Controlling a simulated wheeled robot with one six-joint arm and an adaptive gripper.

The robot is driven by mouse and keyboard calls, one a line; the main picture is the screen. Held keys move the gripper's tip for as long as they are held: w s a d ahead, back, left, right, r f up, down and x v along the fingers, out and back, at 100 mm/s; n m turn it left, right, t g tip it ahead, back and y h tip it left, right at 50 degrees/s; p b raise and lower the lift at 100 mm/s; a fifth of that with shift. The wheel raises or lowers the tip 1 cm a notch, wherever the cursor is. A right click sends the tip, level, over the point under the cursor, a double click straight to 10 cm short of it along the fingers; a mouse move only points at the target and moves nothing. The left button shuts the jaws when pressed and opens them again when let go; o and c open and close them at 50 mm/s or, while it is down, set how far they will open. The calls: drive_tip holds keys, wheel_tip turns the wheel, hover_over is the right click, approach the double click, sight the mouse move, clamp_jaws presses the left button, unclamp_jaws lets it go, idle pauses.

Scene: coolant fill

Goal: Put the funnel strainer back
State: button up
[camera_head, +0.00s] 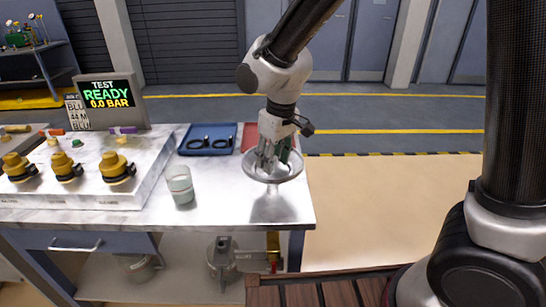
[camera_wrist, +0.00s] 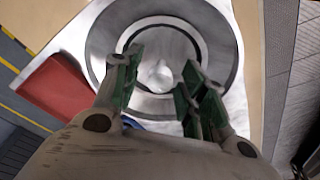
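The funnel strainer (camera_head: 288,176), a round grey metal dish with a wide rim, is over the right end of the metal-topped bench. A dark grey patch shows on the bench just below it; I cannot tell whether it rests on something or hangs clear. In the wrist view the funnel strainer (camera_wrist: 218,48) shows from above, with a dark inner ring and a bright middle. My gripper (camera_head: 271,163) points down into the dish. In the wrist view my gripper (camera_wrist: 158,80) has its green-padded fingers apart, over the inner part. I see nothing clamped between them; the fingertip contact is unclear.
A red tray (camera_wrist: 58,91) lies beside the funnel. A blue tray (camera_head: 196,148) with dark rings is at the back of the bench (camera_head: 226,189). A pale cup (camera_head: 181,185) stands left of it. A test block (camera_head: 140,181) with yellow fittings and a READY screen (camera_head: 108,94) are at left.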

sight(278, 173)
wheel_tip(278, 173, up, 12)
drive_tip(key=s+d, duration=0.1)
drive_tip(key=shift+s+d, duration=0.15)
drive_tip(key=shift+s, duration=0.05)
drive_tip(key=d+r+m, duration=0.2)
drive_tip(key=d+r, duration=0.1)
drive_tip(key=d, duration=0.7)
drive_tip(key=s+d+m+t, duration=0.1)
drive_tip(key=s+d+m, duration=0.2)
drive_tip(key=s+d, duration=0.4)
drive_tip(key=s+d+m+t+h, duration=0.1)
drive_tip(key=s+d+m, duration=0.2)
drive_tip(key=s+d, duration=0.5)
drive_tip(key=d, duration=0.6)
drive_tip(key=shift+d+r+t, duration=0.15)
drive_tip(key=shift+d+t, duration=0.1)
drive_tip(key=shift+t, duration=0.15)
